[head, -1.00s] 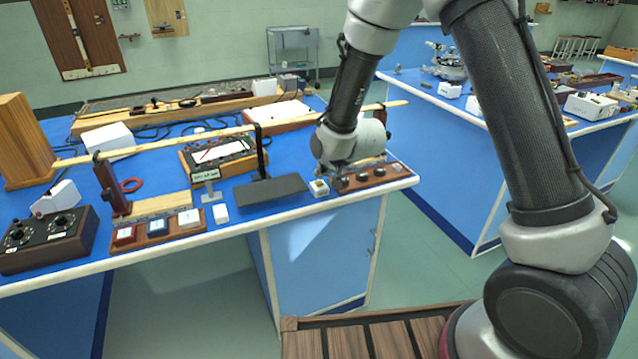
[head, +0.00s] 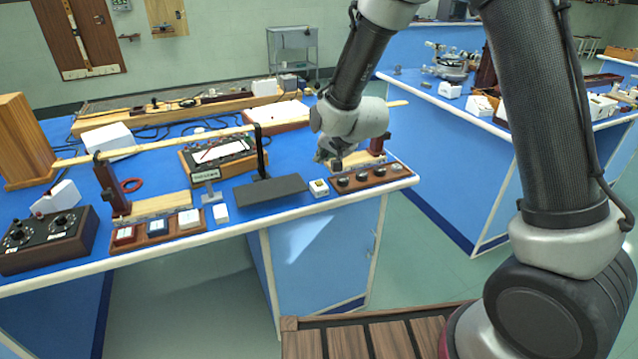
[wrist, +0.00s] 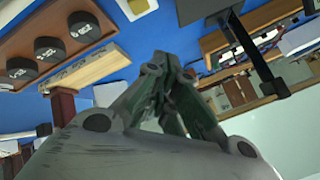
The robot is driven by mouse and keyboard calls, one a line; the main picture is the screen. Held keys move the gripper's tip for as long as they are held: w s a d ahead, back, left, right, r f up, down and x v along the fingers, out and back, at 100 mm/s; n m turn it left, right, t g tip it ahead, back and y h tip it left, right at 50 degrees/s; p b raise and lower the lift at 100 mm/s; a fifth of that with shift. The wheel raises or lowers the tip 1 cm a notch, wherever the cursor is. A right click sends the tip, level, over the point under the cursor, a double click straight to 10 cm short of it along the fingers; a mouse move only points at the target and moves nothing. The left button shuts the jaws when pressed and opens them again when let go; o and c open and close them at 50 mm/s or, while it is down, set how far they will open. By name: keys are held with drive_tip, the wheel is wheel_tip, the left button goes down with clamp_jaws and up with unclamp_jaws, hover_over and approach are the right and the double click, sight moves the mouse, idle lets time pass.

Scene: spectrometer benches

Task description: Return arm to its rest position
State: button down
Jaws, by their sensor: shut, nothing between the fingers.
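My gripper (head: 334,160) is shut and empty. In the head view it hangs just above the right end of the near blue bench (head: 290,213), over a wooden rack of dark round knobs or weights (head: 372,178). The wrist view shows its closed fingers (wrist: 165,85) in the middle, with the same rack (wrist: 75,30) at the upper left. The fingertips appear apart from the rack, and nothing is held. My arm reaches in from the right of the head view.
A black stand on a dark plate (head: 270,190) and a small white box (head: 319,187) stand left of the rack. A long wooden bar (head: 180,145) spans the bench. More blue benches stand at the right (head: 440,130). Open floor (head: 425,250) lies between.

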drive_tip(key=s+f+n+g, duration=0.1)
drive_tip(key=s+f, duration=0.1)
drive_tip(key=s+d+f+n+g, duration=0.1)
drive_tip(key=s+f, duration=0.1)
drive_tip(key=shift+s+d+g+h, duration=0.1)
drive_tip(key=shift+s+g+h, duration=0.3)
drive_tip(key=s+d+r+n+h, duration=0.1)
drive_tip(key=s+d+r, duration=1)
drive_tip(key=s+d, duration=0.2)
drive_tip(key=s+d+r+n+g+h, duration=0.1)
drive_tip(key=s+d+r+h, duration=0.1)
drive_tip(key=s+d+r, duration=1)
drive_tip(key=s+d, duration=0.2)
drive_tip(key=s, duration=0.2)
drive_tip(key=shift+s, duration=0.2)
drive_tip(key=shift+d, duration=0.1)
